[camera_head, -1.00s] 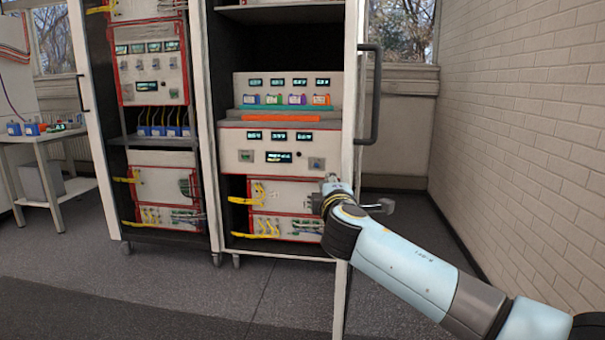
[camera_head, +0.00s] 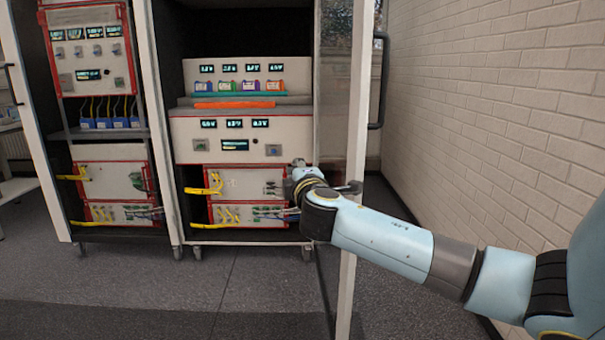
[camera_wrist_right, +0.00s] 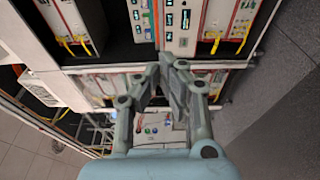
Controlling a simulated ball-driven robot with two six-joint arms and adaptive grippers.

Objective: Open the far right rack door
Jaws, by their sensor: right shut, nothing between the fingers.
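The far right rack door (camera_head: 358,120) is a tall white-framed panel with a see-through pane, standing ajar, with its near edge toward me. Its dark bar handle (camera_head: 380,85) is on its right, outer side. My right gripper (camera_head: 299,164) is to the left of the door edge, in front of the rack's lower instruments. My right forearm crosses in front of the door frame. In the right wrist view the fingers (camera_wrist_right: 170,65) are shut with nothing between them. Whether the gripper or wrist touches the door cannot be told. My left gripper is not in view.
The right rack holds a white instrument panel (camera_head: 240,136) and yellow cables (camera_head: 207,184). Another rack with red-trimmed units (camera_head: 92,48) stands to its left. A brick wall (camera_head: 490,100) bounds the right side. The grey floor (camera_head: 230,275) in front is clear.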

